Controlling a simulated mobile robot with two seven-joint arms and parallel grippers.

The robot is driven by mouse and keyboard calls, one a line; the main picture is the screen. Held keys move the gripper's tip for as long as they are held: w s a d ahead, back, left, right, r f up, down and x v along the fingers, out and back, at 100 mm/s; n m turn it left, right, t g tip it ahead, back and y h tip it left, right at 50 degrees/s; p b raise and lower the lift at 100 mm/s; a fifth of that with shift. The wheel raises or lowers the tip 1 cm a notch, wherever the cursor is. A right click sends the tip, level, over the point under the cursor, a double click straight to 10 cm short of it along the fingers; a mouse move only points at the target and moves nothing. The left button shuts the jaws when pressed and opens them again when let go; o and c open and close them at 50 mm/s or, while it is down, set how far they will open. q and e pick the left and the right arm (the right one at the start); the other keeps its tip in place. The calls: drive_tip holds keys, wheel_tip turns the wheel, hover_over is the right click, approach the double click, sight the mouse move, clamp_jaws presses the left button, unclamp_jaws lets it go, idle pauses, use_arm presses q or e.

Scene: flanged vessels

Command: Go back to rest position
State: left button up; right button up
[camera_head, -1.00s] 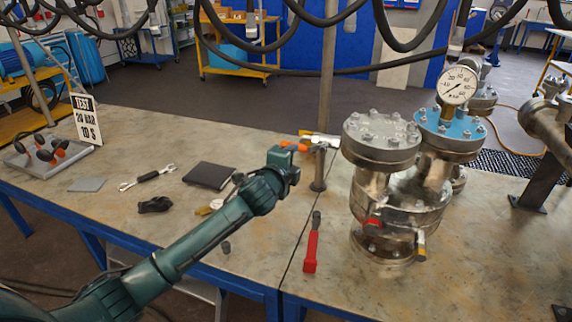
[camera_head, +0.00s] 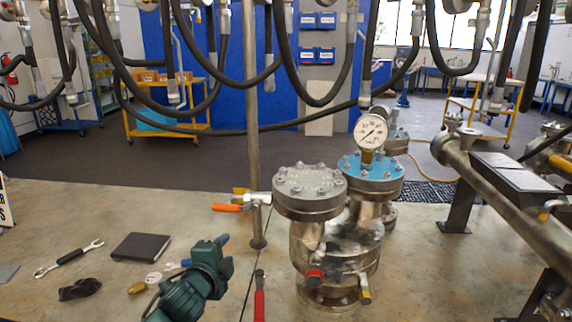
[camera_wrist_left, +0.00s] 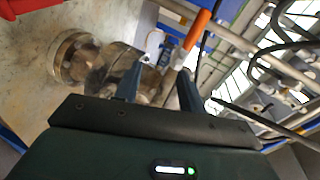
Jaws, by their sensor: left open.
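My left gripper (camera_head: 222,243) shows in the head view at the end of my green arm, over the bench left of the flanged vessel. In the left wrist view its two dark fingers (camera_wrist_left: 160,87) stand apart, with no object clearly held between them. The flanged vessel (camera_head: 345,245) has a grey bolted flange (camera_head: 310,190) and a blue flange (camera_head: 372,175) with a pressure gauge (camera_head: 370,130). An orange-handled valve (camera_head: 228,208) sits by the upright post; an orange handle (camera_wrist_left: 196,30) also shows beyond the fingers in the wrist view. My right gripper is not in view.
A wrench (camera_head: 68,258), black notebook (camera_head: 141,246), dark cloth (camera_head: 80,289) and red-handled tool (camera_head: 259,299) lie on the bench. An upright post (camera_head: 252,110) rises behind my gripper. Hoses hang overhead. A long pipe (camera_head: 510,205) stands at right.

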use_arm(q)
drive_tip(key=s+d+f+n+g+h, duration=0.1)
drive_tip(key=s+d+f+n, duration=0.15)
drive_tip(key=s+f, duration=0.35)
drive_tip(key=s+d+f+n+g+h, duration=0.1)
drive_tip(key=s+f+n+g, duration=0.15)
drive_tip(key=s+f, duration=0.4)
drive_tip(key=s+f+n, duration=0.4)
drive_tip(key=s, duration=0.5)
drive_tip(key=s+f+n, duration=0.3)
drive_tip(key=s+n, duration=0.2)
drive_tip(key=s, duration=0.3)
drive_tip(key=shift+s+f+g, duration=0.35)
drive_tip(key=shift+f+g, duration=0.05)
drive_tip(key=shift+g, duration=0.05)
drive_tip(key=shift+o, duration=0.3)
